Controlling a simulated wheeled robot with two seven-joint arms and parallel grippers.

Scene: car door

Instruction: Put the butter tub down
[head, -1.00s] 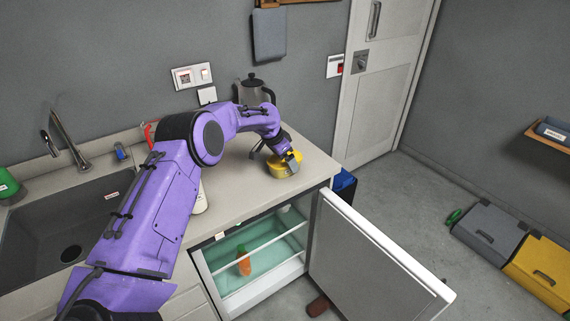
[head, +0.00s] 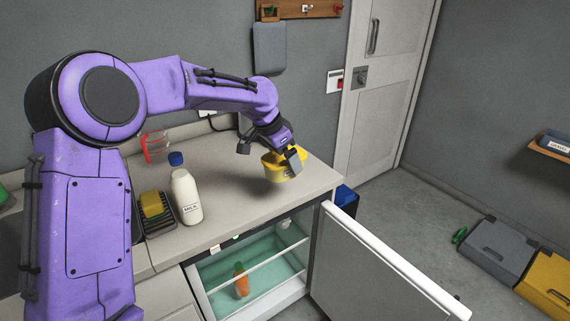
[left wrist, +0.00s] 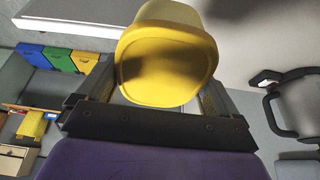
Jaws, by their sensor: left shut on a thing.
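The yellow butter tub (head: 280,170) is over the right end of the counter in the head view. My left gripper (head: 271,154) is shut on it, with a finger on either side. In the left wrist view the tub (left wrist: 168,58) fills the space between the fingers of the gripper (left wrist: 160,95). I cannot tell for sure whether the tub's base touches the counter. My right gripper is not in view.
A milk bottle (head: 187,197) and a rack with a yellow sponge (head: 152,205) stand left on the counter (head: 232,205). A clear jug with a red handle (head: 153,148) is behind. Below, the fridge door (head: 375,265) stands open. Counter around the tub looks clear.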

